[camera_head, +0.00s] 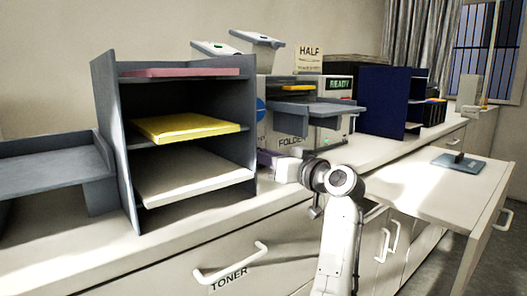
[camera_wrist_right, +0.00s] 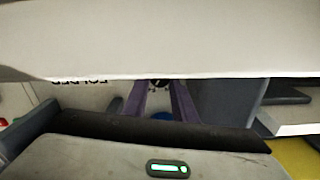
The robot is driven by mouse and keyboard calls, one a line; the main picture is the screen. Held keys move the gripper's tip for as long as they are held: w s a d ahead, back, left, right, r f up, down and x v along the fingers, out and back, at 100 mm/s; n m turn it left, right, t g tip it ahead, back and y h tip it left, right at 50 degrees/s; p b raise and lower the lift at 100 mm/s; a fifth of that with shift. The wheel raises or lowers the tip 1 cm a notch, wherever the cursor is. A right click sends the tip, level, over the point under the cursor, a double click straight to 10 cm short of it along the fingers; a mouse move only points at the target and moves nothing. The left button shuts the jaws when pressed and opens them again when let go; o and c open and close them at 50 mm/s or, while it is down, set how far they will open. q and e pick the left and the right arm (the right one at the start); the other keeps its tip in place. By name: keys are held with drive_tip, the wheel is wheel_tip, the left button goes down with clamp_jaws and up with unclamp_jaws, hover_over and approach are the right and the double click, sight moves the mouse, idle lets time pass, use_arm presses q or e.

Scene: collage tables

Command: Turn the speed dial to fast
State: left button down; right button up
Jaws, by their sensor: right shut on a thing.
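The folder machine (camera_head: 330,138) stands on the counter, with a "FOLDER" label and a green "READY" display. In the right wrist view, which is upside down, a small dark round dial (camera_wrist_right: 160,83) sits on the machine's front (camera_wrist_right: 100,97), beside the inverted label. Small marks show around the dial. My right gripper's purple fingers (camera_wrist_right: 161,92) are shut on the dial. In the head view my right gripper (camera_head: 268,158) is low at the machine's front left, and the dial is hidden. The dial's setting cannot be read. My left gripper is not in view.
A grey shelf unit (camera_head: 118,150) with pink, yellow and white paper stands left of the machine. A grey tray (camera_head: 325,108) juts from its front above my arm. A "HALF" sign (camera_head: 309,58) stands behind. A pulled-out white surface (camera_head: 425,190) lies right of my arm.

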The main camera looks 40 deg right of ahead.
drive_tip(key=shift+d+r+m+p, duration=0.1)
drive_tip(key=shift+r+m+p, duration=0.25)
drive_tip(key=shift+m, duration=0.25)
drive_tip(key=shift+f, duration=0.1)
drive_tip(key=shift+f+m, duration=0.1)
drive_tip(key=shift+m, duration=0.2)
drive_tip(key=o, duration=1)
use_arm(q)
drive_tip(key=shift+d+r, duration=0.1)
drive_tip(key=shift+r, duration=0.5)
use_arm(e)
drive_tip(key=shift+o, duration=0.2)
drive_tip(key=shift+f, duration=0.1)
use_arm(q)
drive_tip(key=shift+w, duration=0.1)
use_arm(e)
drive_tip(key=s, duration=1)
drive_tip(key=shift+s+d, duration=0.15)
drive_tip(key=shift+d, duration=0.2)
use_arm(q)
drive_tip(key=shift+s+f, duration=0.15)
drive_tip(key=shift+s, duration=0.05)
